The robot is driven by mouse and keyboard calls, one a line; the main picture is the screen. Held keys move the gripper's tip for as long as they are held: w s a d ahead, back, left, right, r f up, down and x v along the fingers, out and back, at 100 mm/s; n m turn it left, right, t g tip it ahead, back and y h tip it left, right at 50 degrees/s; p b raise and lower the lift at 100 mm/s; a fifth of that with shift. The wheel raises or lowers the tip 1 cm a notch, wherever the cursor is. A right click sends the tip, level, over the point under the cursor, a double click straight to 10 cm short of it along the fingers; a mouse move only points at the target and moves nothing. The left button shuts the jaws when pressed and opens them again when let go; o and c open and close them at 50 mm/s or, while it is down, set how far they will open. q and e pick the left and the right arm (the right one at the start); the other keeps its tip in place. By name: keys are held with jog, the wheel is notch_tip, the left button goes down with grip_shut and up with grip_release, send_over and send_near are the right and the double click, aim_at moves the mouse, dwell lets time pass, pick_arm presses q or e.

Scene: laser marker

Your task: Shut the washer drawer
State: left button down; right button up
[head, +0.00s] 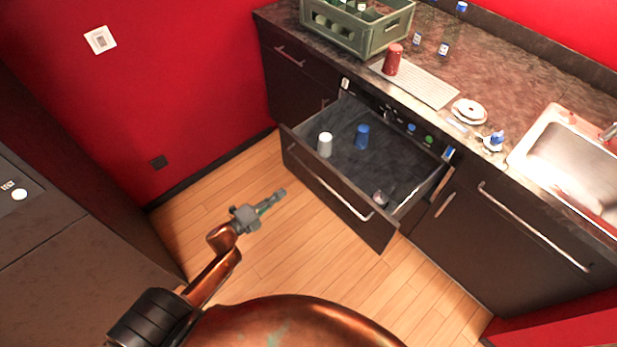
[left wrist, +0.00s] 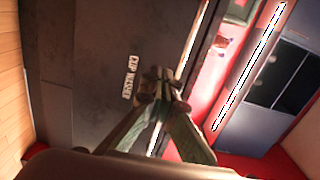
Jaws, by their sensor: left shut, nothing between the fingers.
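The washer drawer (head: 368,226) is pulled well out from under the counter, with its dark front and long bar handle facing me. A white cup (head: 325,144), a blue cup (head: 362,136) and a clear glass (head: 380,197) are inside it. My left gripper (head: 281,193) is in front of the drawer, to the left of its front panel, shut and empty. In the left wrist view its closed fingers (left wrist: 161,82) are seen before a dark panel with a label (left wrist: 130,76) that seems to read CUP WASHER. My right gripper is not in view.
The wooden floor (head: 290,262) in front of the drawer is clear. The counter above holds a green crate (head: 383,39), a red cup (head: 393,60), a ribbed mat (head: 425,86), white saucers (head: 468,110) and a sink (head: 570,155). A closed cabinet (head: 500,240) stands right of the drawer.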

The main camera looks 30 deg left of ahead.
aim_at(315, 168)
pick_arm(q)
jog(key=x, duration=0.4)
jog(key=b+x, duration=0.1)
jog(key=x, duration=0.3)
jog(key=r+b+x, duration=0.1)
jog(key=x, duration=0.4)
jog(key=shift+d, duration=0.25)
jog(key=shift+w+d, duration=0.15)
jog(key=shift+w, duration=0.3)
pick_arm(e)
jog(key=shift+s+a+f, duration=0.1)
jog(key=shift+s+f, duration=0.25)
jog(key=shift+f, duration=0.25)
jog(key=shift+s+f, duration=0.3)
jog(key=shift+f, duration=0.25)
